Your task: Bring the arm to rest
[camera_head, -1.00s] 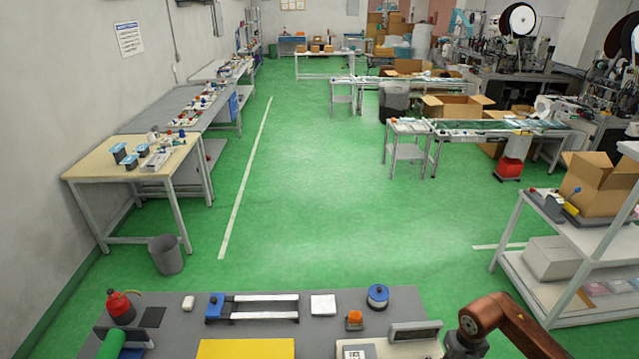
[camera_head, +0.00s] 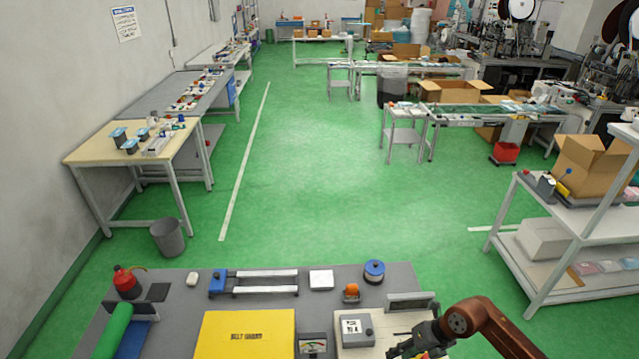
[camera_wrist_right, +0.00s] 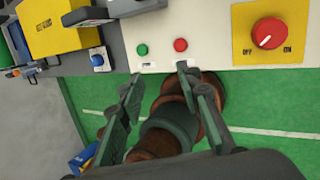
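My right arm (camera_head: 497,328) comes in at the lower right of the head view. Its gripper (camera_head: 418,343) hangs over the front right corner of the workbench, partly cut off by the picture's bottom edge. In the right wrist view the two fingers of this gripper (camera_wrist_right: 160,88) stand apart with nothing held between them. They are just in front of a pale control panel (camera_wrist_right: 212,58) with a green button (camera_wrist_right: 142,50) and a red button (camera_wrist_right: 181,45). My left gripper is in neither view.
The grey workbench (camera_head: 215,290) carries a yellow belt guard (camera_head: 246,335), a green roller (camera_head: 113,331), a red bottle (camera_head: 127,282) and a blue spool (camera_head: 374,272). A yellow switch box with a red knob (camera_wrist_right: 270,33) is beside the panel. A white shelf (camera_head: 560,225) stands right.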

